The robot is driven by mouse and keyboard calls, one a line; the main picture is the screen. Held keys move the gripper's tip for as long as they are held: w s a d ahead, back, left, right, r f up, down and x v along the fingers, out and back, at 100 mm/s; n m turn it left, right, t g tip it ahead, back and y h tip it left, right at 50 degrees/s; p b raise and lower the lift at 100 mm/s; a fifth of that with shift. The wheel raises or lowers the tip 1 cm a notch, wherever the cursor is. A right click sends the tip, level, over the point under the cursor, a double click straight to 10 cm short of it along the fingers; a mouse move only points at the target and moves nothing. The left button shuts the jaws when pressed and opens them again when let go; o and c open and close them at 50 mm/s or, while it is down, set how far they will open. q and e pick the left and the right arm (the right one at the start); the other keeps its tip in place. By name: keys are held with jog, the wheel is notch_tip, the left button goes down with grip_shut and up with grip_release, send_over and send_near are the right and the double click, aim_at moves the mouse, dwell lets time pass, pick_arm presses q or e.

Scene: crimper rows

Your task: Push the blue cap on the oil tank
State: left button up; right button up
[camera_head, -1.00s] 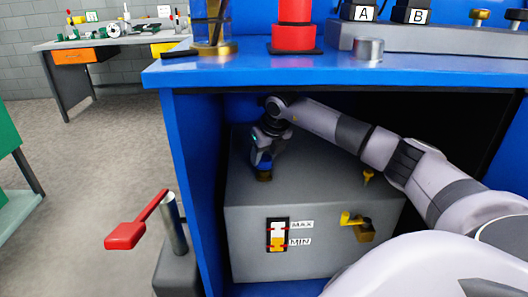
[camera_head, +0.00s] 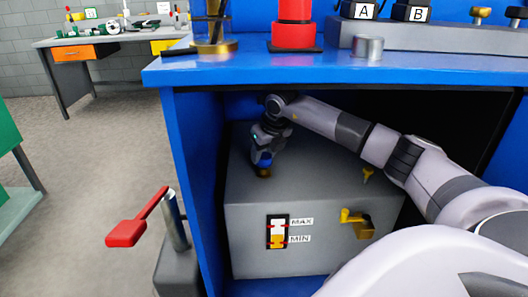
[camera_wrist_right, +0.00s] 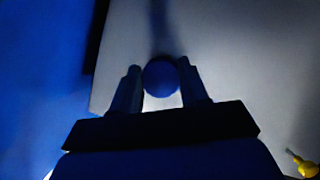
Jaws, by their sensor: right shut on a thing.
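The grey oil tank (camera_head: 250,205) stands inside the blue bench's open cabinet, with a MAX/MIN level gauge on its front. The round blue cap (camera_wrist_right: 160,78) shows dark in the right wrist view, between the two fingers of my right gripper (camera_wrist_right: 158,84). In the head view my right gripper (camera_head: 263,163) points down at the tank's top left, shut on the cap, with a brass-coloured collar (camera_head: 263,173) just below. The gripper hides most of the cap there. My left gripper is not in view.
The cabinet's blue left wall (camera_head: 198,180) is close beside the right gripper. A yellow valve handle (camera_head: 357,222) sits on the tank's front and a small brass fitting (camera_head: 367,174) on its top. A red-handled lever (camera_head: 135,225) stands outside, left.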

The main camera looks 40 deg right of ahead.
aim_at(265, 157)
dwell(0.8)
jog(key=shift+p, duration=0.4)
jog(key=shift+f, duration=0.3)
jog(key=shift+f+b, duration=0.8)
jog(key=shift+f, duration=0.5)
jog(key=o, duration=1.1)
